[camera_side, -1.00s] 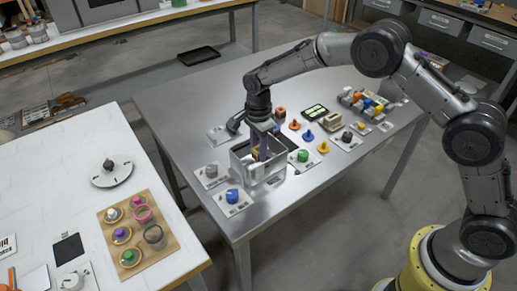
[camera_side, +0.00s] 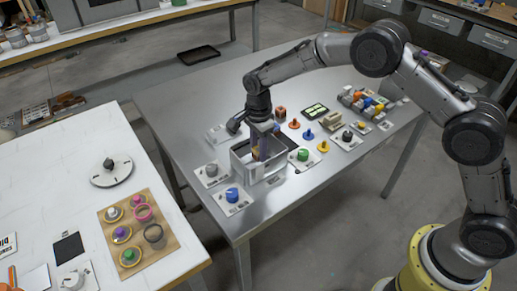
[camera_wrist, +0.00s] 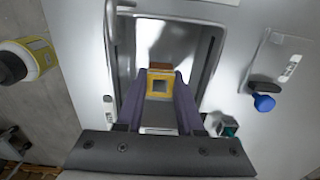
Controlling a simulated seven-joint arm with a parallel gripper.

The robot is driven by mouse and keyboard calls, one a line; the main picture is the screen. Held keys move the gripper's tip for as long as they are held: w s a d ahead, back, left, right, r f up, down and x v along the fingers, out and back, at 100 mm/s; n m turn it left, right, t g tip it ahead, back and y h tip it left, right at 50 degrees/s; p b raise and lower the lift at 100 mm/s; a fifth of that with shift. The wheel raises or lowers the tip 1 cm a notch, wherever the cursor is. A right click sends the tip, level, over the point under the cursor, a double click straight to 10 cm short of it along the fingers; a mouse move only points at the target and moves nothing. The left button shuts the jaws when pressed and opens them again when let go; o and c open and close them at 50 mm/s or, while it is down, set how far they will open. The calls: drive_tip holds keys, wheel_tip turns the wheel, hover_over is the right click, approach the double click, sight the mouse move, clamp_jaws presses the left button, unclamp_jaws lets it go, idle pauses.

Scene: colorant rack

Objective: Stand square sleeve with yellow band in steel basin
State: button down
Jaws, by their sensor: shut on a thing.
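The steel basin (camera_side: 240,161) is an open grey box near the front middle of the metal table. In the wrist view its walls (camera_wrist: 204,60) rise around my gripper. My gripper (camera_wrist: 160,92) points down into the basin and is shut on the square sleeve with yellow band (camera_wrist: 160,76). The sleeve sits between the two fingers with its square opening facing the wrist camera. In the side view my gripper (camera_side: 262,150) and the basin wall hide most of the sleeve. I cannot tell whether its lower end touches the basin floor.
Close around the basin stand a grey knob (camera_side: 211,170), a blue knob (camera_side: 232,195) and a green knob (camera_side: 303,155) on pale plates. Small coloured pieces and a rack of colored blocks (camera_side: 367,102) lie to the right. The table's front right is clear.

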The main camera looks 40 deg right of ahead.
drive_tip(key=shift+f, duration=1.15)
idle(0.4)
drive_tip(key=shift+c, duration=2.3)
unclamp_jaws()
drive_tip(key=shift+o, duration=0.3)
drive_tip(key=shift+o, duration=1.3)
drive_tip(key=shift+r, duration=0.15)
wheel_tip(320, 180, up, 7)
